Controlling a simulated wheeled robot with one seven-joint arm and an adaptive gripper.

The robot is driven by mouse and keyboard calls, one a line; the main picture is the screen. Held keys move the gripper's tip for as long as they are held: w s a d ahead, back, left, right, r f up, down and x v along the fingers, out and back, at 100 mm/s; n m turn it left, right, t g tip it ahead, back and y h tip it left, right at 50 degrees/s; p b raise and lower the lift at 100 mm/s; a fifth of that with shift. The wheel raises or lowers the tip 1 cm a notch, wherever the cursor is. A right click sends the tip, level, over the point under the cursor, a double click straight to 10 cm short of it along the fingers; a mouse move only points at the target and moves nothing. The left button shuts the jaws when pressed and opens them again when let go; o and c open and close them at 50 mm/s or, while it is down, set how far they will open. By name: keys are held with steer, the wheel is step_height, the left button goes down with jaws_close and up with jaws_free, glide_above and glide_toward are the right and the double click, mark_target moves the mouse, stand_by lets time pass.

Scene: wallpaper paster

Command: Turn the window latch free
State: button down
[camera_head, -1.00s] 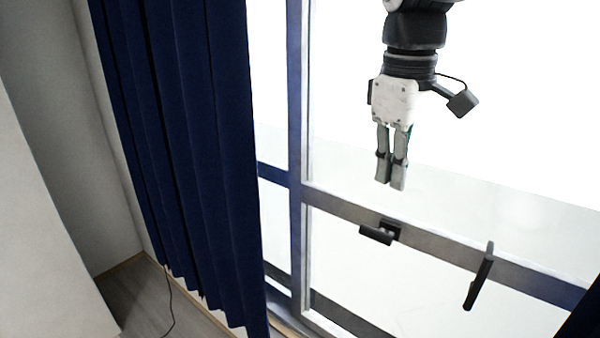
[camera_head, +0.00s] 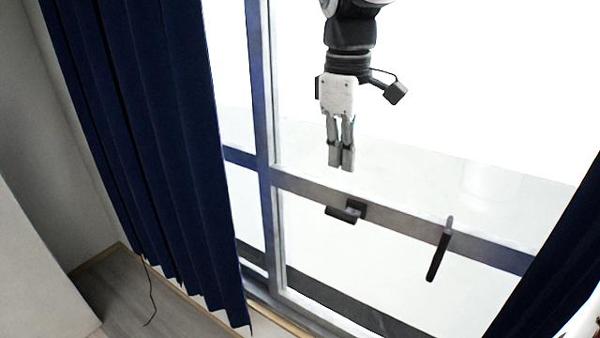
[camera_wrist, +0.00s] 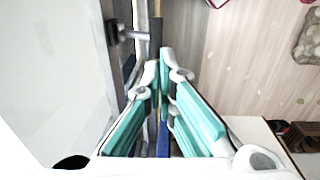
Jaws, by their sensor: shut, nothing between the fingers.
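Two dark handles sit on the grey horizontal window rail, and I cannot tell which is the latch. The left handle (camera_head: 346,212) has a square mount and a bar lying nearly level. The right handle (camera_head: 439,250) is a longer lever slanting downward. My gripper (camera_head: 341,167) points down with its fingers together and empty, a little above the left handle in the head view. In the wrist view, the shut fingertips (camera_wrist: 161,66) are close to a dark handle bar (camera_wrist: 155,38) on a grey stem. Contact is not clear there.
A blue curtain (camera_head: 150,150) hangs left of the window, and another (camera_head: 550,265) is at the lower right. A window post (camera_head: 263,120) stands left of my arm. The wrist view shows wood floor (camera_wrist: 255,60) and a white surface (camera_wrist: 260,135) at right.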

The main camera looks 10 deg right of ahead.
mark_target(339, 213)
steer(key=f, duration=0.6)
steer(key=f+p, duration=0.1)
steer(key=f, duration=0.3)
steer(key=shift+w+d, duration=0.2)
steer(key=shift+d, duration=0.05)
